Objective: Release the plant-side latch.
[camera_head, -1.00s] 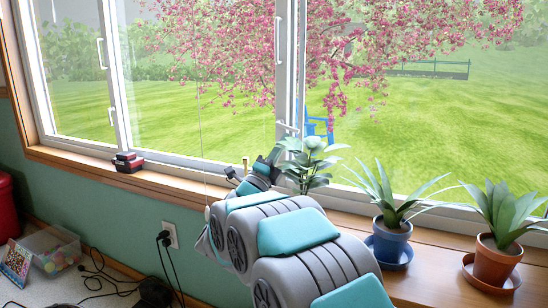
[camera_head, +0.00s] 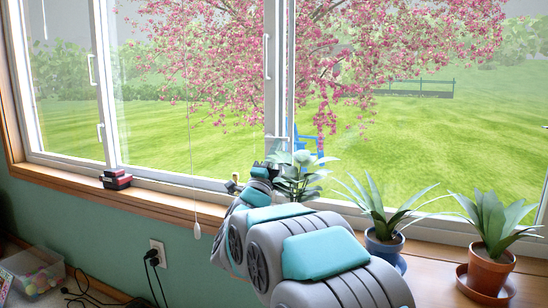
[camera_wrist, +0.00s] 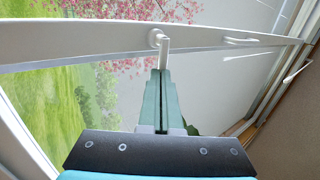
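The plant-side latch (camera_head: 277,138) is a small white handle low on the middle window stile, just above the leafy plant. In the wrist view the latch (camera_wrist: 162,50) has a round pivot on the white frame, and its handle points down toward my fingertips. My gripper (camera_wrist: 163,72) has its green fingers close together with only a thin dark slit between them. In the head view my gripper (camera_head: 265,165) is at the windowsill, just below the latch and left of the plant. The handle's end lines up with the fingertips; I cannot tell whether they touch.
A leafy plant (camera_head: 298,178) stands right beside my gripper. A blue pot (camera_head: 384,246) and a terracotta pot (camera_head: 488,272) stand farther right on the sill. A pull cord (camera_head: 196,222) hangs to the left.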

